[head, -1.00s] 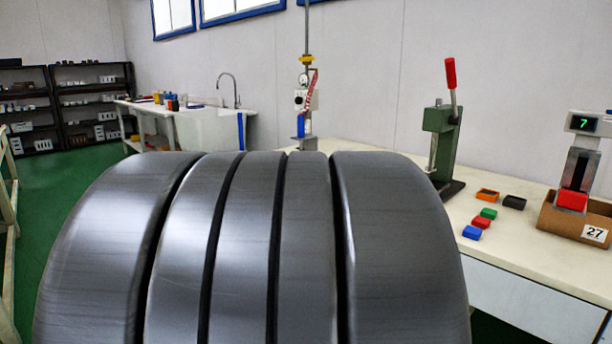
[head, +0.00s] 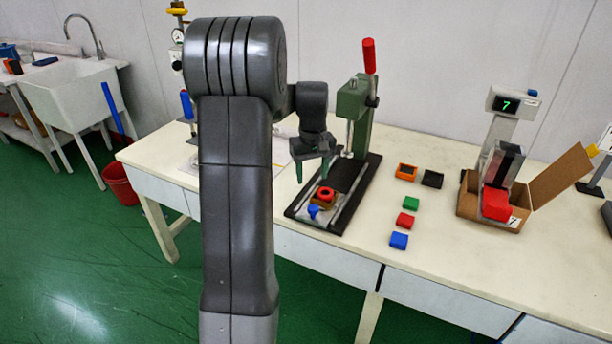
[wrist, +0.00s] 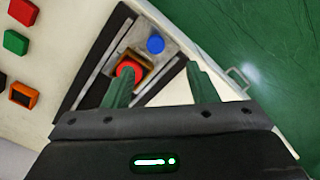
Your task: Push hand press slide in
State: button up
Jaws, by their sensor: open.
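The hand press (head: 355,108) has a green body, a red-tipped lever standing up and a black base on the table. Its slide (head: 338,214) is a light metal plate on rails, out at the front of the base. An orange mould with a round red part (head: 325,195) sits on the slide, beside a blue knob (head: 314,211). In the wrist view the red part (wrist: 130,68) and blue knob (wrist: 156,44) lie near my fingertips. My gripper (head: 314,172) is open and empty, pointing down above the slide; its green fingers (wrist: 160,72) are spread. Contact is not clear.
Green (head: 411,203), red (head: 405,219) and blue (head: 398,240) blocks lie right of the press, with an orange (head: 406,172) and a black (head: 432,179) mould behind them. A cardboard box (head: 545,183) stands farther right by a display stand. The table's front edge is close to the press.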

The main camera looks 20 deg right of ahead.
aim_at(313, 207)
jog(key=f, duration=0.8)
jog(key=w+d+f, duration=0.1)
jog(key=f, duration=0.4)
jog(key=shift+f+p, duration=0.1)
jog(key=shift+p, duration=0.3)
jog(key=shift+c, duration=0.2)
grip_shut()
